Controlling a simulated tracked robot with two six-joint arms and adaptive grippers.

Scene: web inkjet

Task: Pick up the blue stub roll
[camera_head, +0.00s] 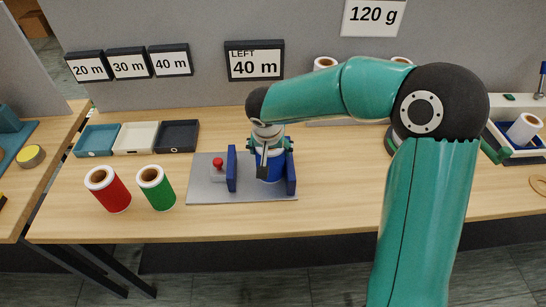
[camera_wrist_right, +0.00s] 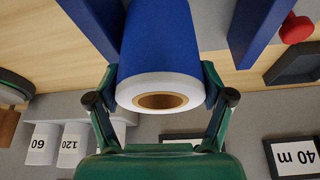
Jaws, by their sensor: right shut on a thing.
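The blue stub roll (camera_head: 270,170) stands between two blue upright plates on a grey fixture (camera_head: 208,190). In the right wrist view the blue roll (camera_wrist_right: 160,45) shows its white end ring and brown cardboard core. My right gripper (camera_head: 268,150) comes down over the roll's top, and its fingers are closed against opposite sides near the white end. The fingers also show on both sides of the roll in the wrist view (camera_wrist_right: 161,85). The roll's lower part is partly hidden by the front plate and gripper. My left gripper is out of view.
A red roll (camera_head: 112,193) and a green roll (camera_head: 160,190) stand to the left of the fixture. Three shallow trays (camera_head: 136,151) lie behind them. A red knob (camera_head: 217,163) sits on the fixture. A "40 m" sign (camera_head: 254,60) hangs behind.

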